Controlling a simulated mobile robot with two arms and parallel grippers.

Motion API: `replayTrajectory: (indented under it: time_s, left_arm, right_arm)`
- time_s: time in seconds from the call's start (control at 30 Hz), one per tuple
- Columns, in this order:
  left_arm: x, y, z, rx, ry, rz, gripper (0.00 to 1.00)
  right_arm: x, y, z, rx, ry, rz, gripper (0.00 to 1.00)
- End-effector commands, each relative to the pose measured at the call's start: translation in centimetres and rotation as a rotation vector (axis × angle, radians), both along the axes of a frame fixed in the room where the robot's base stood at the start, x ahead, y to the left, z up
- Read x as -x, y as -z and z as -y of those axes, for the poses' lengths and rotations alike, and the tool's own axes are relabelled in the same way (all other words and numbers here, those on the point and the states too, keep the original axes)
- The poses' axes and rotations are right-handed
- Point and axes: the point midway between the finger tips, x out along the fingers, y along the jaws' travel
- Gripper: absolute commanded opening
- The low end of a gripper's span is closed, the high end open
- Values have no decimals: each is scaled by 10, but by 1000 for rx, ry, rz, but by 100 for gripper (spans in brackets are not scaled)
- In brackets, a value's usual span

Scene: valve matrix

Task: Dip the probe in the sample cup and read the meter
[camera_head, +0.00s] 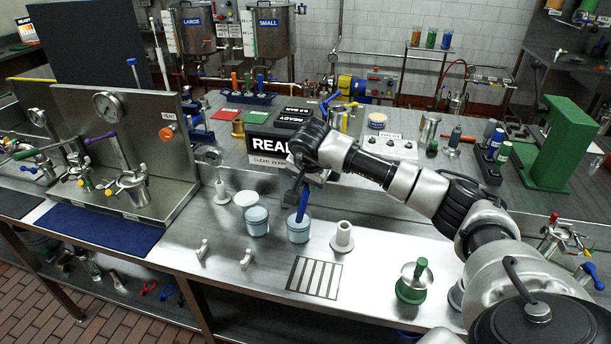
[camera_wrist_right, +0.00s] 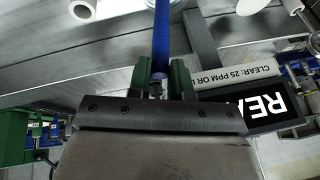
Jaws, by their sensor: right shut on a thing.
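My right gripper (camera_head: 305,184) is shut on the blue probe (camera_head: 302,204), which hangs tilted from it. In the right wrist view the probe (camera_wrist_right: 161,40) sits between the green fingertips (camera_wrist_right: 161,78). The probe's lower end appears to be inside the mouth of the right-hand cup (camera_head: 298,232); its depth is hidden. A second similar cup (camera_head: 256,222) stands just left of it. The black meter (camera_head: 264,146) behind shows "REA" and more letters, partly hidden by my arm. Its label (camera_wrist_right: 238,76) reads "CLEAR: 25 PPM OR". My left gripper is not in view.
A white hollow stand (camera_head: 342,238) is right of the cups, with a striped mat (camera_head: 315,277) in front. A white lid (camera_head: 246,198) lies behind the left cup. A gauge panel (camera_head: 110,135) stands left.

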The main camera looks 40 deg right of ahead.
Motion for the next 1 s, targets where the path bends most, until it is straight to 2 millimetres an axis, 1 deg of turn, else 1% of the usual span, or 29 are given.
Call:
replayTrajectory:
  time_s: [0.13, 0.27, 1.0]
  left_arm:
    - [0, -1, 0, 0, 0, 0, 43]
    - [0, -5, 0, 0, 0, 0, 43]
    - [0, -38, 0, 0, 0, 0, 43]
  right_arm:
    - [0, -1, 0, 0, 0, 1, 0]
    - [0, -7, 0, 0, 0, 1, 0]
    - [0, -59, 0, 0, 0, 1, 0]
